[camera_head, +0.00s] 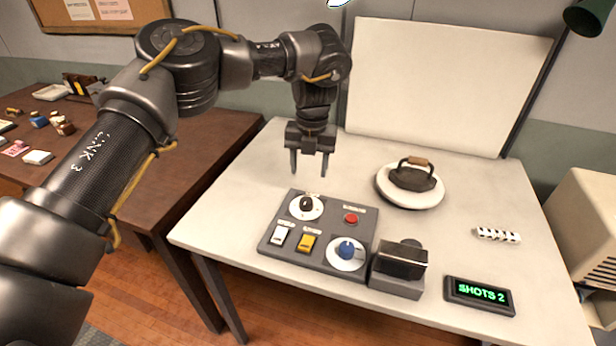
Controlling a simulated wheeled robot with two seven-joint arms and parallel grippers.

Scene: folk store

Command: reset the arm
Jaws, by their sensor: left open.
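My left arm comes in from the left and reaches over the white table (225,215). My left gripper (310,168) points down with its two fingers apart and nothing between them. It hangs above the table, behind the grey control panel (290,252). The panel carries a black knob (307,203), a red button (351,218), a white switch (281,235), a yellow switch (307,242) and a blue knob (347,250). My right gripper is not in view.
An old iron (413,176) sits on a round white base (410,198). A dark box device (400,268), a display reading "SHOTS 2" (480,295) and a striped cylinder (497,235) stand right. A white board (440,85) rises behind. A brown table (190,160) stands left.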

